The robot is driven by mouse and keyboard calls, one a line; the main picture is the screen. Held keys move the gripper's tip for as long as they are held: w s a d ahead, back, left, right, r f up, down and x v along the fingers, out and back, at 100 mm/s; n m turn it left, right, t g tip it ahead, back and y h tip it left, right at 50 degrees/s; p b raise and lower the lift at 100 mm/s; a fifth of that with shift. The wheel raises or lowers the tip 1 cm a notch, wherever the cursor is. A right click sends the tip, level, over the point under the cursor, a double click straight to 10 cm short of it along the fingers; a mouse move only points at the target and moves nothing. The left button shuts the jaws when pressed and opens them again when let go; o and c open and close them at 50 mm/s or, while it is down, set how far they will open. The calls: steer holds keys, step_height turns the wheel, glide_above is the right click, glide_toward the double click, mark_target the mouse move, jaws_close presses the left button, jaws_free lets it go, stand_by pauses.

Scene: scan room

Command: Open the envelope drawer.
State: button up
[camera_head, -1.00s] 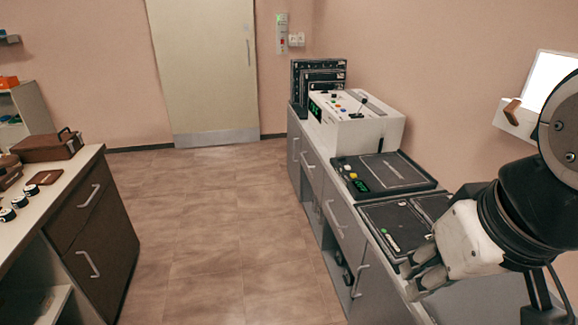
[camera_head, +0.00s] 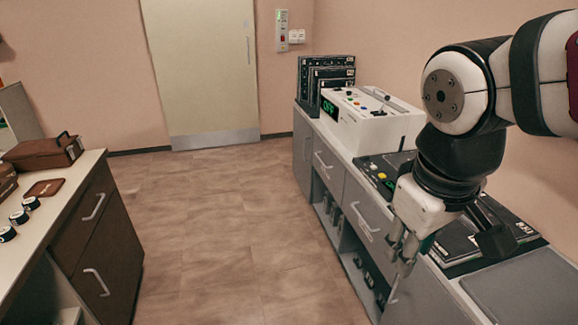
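No label marks which drawer is the envelope drawer. The right-hand grey counter has a nearer grey drawer (camera_head: 352,200) with a slanted bar handle (camera_head: 365,224), and a farther grey drawer (camera_head: 328,157) with its own bar handle. Both look shut, flush with the front. My gripper (camera_head: 402,258) hangs fingers down at the counter's front edge, to the right of the nearer drawer's handle and apart from it in the picture. A gap shows between its fingers, and nothing is seen in them. My arm hides part of the counter.
A white console (camera_head: 365,128) and dark panels (camera_head: 328,80) stand on the grey counter. Open shelves with dark items lie under the drawers. A brown cabinet (camera_head: 98,225) with two handled fronts stands at left. The tiled floor (camera_head: 230,220) between is clear.

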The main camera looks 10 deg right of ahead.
mark_target(360, 217)
steer(key=w+d+f+n+g+h+b, duration=0.3)
steer(key=w+d+f+n+h+b, duration=0.6)
steer(key=w+d+f, duration=0.4)
steer(key=w+d+f+n+g+h+b, duration=0.2)
steer(key=w+d+f+n+h+b, duration=0.5)
steer(key=w+d+f+n, duration=0.55)
steer(key=w+a+f+n+t+y+b, duration=0.1)
steer(key=w+a+f+n+t+b, duration=0.15)
steer(key=w+f+n+t, duration=0.6)
steer(key=w+a+f+n+t+y+b, duration=0.15)
steer(key=w+f+n+t+b, duration=0.3)
steer(key=f+n, duration=0.6)
steer(key=w+a+f+n+t+y+b, duration=0.1)
steer(key=w+a+f+n+t+b, duration=0.2)
steer(key=w+f+n+t, duration=0.55)
steer(key=shift+g+y, duration=0.25)
steer(key=b+x, duration=0.1)
steer(key=x, duration=0.3)
steer(key=b+x, duration=0.1)
steer(key=x, duration=0.3)
steer(key=b+x, duration=0.1)
steer(key=x, duration=0.3)
steer(key=shift+d+f+b, duration=0.25)
steer(key=shift+d+b, duration=0.05)
steer(key=shift+d, duration=0.05)
jaws_close()
